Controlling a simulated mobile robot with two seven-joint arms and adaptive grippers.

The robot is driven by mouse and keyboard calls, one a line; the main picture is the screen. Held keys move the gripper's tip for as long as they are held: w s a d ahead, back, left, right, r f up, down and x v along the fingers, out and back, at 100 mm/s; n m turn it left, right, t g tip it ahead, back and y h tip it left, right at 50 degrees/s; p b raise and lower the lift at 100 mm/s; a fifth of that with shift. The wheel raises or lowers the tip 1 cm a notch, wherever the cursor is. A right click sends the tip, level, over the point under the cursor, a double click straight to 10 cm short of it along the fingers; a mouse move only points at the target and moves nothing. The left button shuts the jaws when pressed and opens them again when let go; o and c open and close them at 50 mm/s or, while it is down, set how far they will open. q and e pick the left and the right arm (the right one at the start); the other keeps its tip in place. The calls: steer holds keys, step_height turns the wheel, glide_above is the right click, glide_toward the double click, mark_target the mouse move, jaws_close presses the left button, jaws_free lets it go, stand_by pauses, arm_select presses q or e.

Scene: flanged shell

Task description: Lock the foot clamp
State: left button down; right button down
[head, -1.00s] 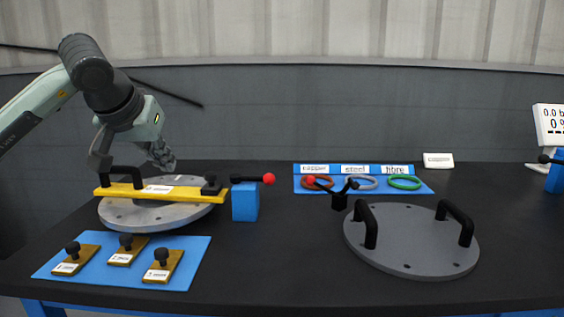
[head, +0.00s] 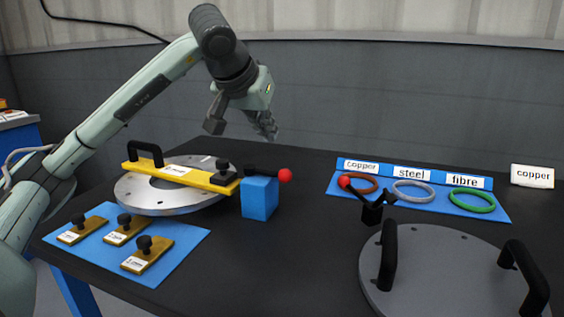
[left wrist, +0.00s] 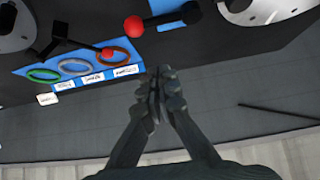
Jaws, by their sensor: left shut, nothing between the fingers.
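Two lever clamps show, and I cannot tell which is the foot clamp. One is a blue block (head: 260,198) beside the flanged ring, with a black lever ending in a red ball (head: 285,175) pointing right. The other is a small black clamp (head: 372,213) by the grey plate; its lever ends in a red ball (head: 344,182) at upper left. My left gripper (head: 268,130) is shut and empty, raised above and behind the blue block, touching nothing. In the left wrist view its fingertips (left wrist: 155,92) are together; a red ball (left wrist: 134,26) shows beyond. My right gripper is out of view.
A yellow bar (head: 196,179) lies across the pale flanged ring (head: 140,199). A blue mat (head: 185,250) holds three knobbed tags. Coloured rings lie on a labelled blue tray (head: 335,188). A grey plate (head: 440,265) with two upright handles stands front right. A copper card (head: 532,176) stands behind.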

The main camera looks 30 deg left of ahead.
mark_target(273, 173)
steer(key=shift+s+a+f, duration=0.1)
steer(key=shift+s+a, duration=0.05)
arm_select(q)
steer(key=shift+f, duration=0.1)
steer(key=w+f, duration=0.1)
steer(key=f, duration=0.1)
steer(key=w+f, duration=0.1)
steer(key=f, duration=0.5)
steer(key=shift+w+a, duration=0.3)
steer(key=shift+w, duration=0.1)
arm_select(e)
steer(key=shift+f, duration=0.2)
arm_select(q)
steer(key=shift+s+d, duration=0.1)
